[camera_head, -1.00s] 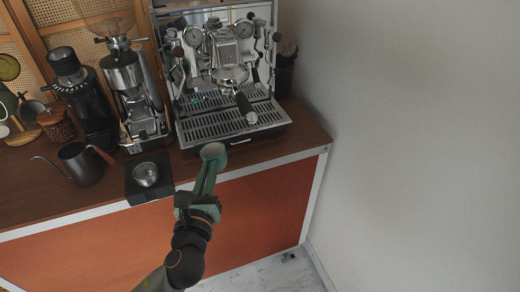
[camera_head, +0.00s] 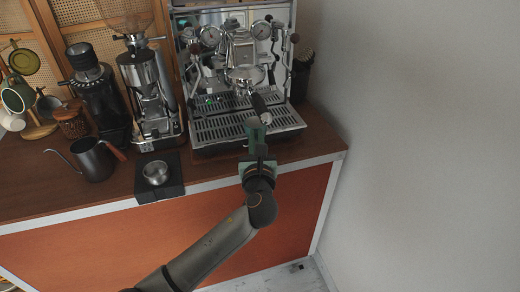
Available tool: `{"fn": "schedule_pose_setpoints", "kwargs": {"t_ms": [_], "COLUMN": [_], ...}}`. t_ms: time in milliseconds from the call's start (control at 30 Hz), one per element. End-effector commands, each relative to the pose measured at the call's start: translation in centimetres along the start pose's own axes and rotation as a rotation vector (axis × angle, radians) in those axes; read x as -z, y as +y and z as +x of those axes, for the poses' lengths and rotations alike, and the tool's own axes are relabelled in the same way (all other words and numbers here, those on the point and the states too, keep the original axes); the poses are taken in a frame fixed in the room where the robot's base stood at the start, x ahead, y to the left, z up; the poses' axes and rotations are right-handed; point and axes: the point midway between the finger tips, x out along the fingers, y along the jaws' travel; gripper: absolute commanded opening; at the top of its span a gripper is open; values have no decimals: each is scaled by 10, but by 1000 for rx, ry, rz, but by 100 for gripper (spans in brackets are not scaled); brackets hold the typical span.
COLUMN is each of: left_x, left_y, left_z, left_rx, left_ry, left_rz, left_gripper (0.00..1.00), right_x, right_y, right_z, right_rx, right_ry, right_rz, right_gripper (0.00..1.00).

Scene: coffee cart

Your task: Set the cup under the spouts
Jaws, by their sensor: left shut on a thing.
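The espresso machine (camera_head: 240,75) stands at the back of the cart, with a portafilter (camera_head: 245,77) locked in its group and the handle pointing toward me. The slotted drip tray (camera_head: 220,126) lies below it. My left gripper (camera_head: 256,130) is at the tray's front edge, below the end of the portafilter handle. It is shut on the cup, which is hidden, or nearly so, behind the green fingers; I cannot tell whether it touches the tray. The spouts are too small to make out. My right gripper is not in view.
A black knock box or stand with a metal bowl (camera_head: 157,172) sits left of the gripper. A dark kettle (camera_head: 93,160) and two grinders (camera_head: 150,95) stand further left. A plain wall closes off the right. The counter's front strip is mostly bare.

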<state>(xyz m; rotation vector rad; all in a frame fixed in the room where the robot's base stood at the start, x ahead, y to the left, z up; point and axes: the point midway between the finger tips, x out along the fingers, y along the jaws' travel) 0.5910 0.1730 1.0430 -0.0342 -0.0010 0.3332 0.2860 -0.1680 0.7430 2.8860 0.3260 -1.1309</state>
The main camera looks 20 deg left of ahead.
Motion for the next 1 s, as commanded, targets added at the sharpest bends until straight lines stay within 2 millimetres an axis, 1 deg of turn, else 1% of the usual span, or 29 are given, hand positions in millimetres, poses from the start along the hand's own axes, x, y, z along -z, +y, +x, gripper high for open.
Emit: {"fn": "schedule_pose_setpoints", "kwargs": {"t_ms": [100, 267, 300, 600, 800, 1000], "left_x": [3, 4, 0, 2, 3, 4], "left_y": [4, 10, 10, 20, 23, 24], "left_z": [15, 33, 38, 71, 85, 89], "left_rx": [0, -1, 0, -1, 0, 0], "left_ry": [-4, -3, -3, -2, -3, -2], "left_rz": [0, 0, 2, 0, 0, -2], "left_gripper": [0, 0, 0, 0, 0, 0], "right_x": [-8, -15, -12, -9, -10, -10], "right_y": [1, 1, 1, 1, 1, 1], "right_z": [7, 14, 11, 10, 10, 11], "right_rx": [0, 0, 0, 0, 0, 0], "right_ry": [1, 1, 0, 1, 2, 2], "right_rz": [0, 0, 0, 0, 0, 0], "right_gripper": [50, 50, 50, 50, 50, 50]}}
